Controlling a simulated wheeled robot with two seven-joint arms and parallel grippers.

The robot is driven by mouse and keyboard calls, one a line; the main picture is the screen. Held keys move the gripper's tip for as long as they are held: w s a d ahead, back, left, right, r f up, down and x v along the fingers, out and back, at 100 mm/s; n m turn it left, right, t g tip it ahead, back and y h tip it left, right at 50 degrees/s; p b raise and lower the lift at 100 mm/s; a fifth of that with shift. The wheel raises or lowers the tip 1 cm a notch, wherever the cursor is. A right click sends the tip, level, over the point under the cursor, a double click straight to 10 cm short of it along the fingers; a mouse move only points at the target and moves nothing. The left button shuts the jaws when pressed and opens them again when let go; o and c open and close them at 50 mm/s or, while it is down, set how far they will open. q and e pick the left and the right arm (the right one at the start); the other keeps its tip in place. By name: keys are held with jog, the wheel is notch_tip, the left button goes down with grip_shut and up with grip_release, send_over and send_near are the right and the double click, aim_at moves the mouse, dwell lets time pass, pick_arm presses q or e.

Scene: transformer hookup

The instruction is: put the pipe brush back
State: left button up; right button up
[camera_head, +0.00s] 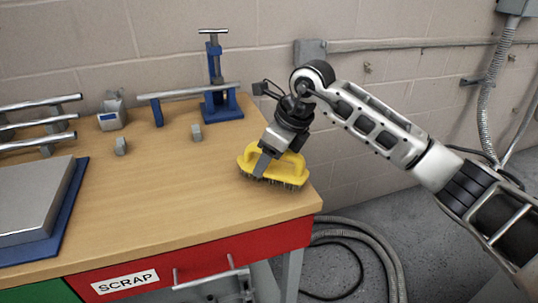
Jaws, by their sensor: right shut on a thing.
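The pipe brush, a yellow block brush with dark bristles (289,171), is at the right end of the wooden workbench, bristles facing down. My right gripper (264,163) reaches in from the right and is shut on the brush, with a finger across its near side. The bristles are at or very close to the bench top; I cannot tell whether they touch. My left gripper is not in view.
A blue pipe vise (218,88) stands at the back, with a pipe (185,92) running left from it. Small grey blocks (196,132) and a grey device (112,115) lie nearby. More pipes (40,123) and a metal plate (30,198) on a blue base are left. The bench middle (160,195) is clear.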

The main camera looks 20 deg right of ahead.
jog(key=o, duration=1)
jog(key=shift+c, duration=0.2)
jog(key=v, duration=1.2)
jog(key=shift+a, duration=0.1)
